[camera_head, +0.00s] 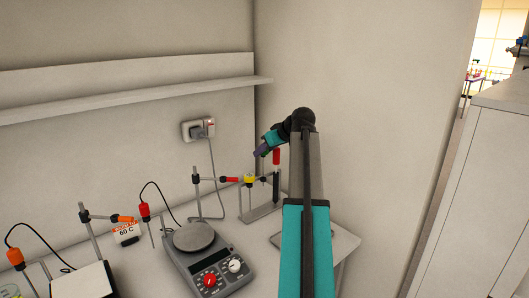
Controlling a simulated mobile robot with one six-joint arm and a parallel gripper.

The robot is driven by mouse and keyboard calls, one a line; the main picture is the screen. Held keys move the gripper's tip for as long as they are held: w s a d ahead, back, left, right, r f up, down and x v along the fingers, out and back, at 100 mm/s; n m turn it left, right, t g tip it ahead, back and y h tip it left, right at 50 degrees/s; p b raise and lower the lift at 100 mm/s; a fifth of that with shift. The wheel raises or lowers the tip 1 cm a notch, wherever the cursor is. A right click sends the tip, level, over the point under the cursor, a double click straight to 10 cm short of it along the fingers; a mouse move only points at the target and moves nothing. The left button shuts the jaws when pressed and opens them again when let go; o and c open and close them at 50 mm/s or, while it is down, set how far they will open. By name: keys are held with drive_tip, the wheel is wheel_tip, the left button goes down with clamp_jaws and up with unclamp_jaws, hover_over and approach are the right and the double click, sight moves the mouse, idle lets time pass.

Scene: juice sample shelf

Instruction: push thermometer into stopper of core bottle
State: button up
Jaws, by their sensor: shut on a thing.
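My gripper (260,151) is at the end of my teal arm, tilted down and left, in front of the back corner. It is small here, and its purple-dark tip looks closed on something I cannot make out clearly. A yellow piece (250,179) sits just below and left of the tip, at the end of a red clamp (230,179); the two look apart. A red upright piece (276,157) stands close to the right of the gripper, above a dark clamp. I cannot tell which piece is the thermometer, the stopper or the core bottle.
A hotplate (210,267) with red and white knobs stands at centre left. Beside it are clamp stands and corded probes with red (144,211) and orange (15,257) tops. A wall shelf (130,102) and an outlet (199,129) are at the back.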

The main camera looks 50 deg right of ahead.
drive_tip(key=shift+r+p, duration=1.15)
drive_tip(key=shift+r, duration=1.5)
drive_tip(key=shift+s, duration=0.1)
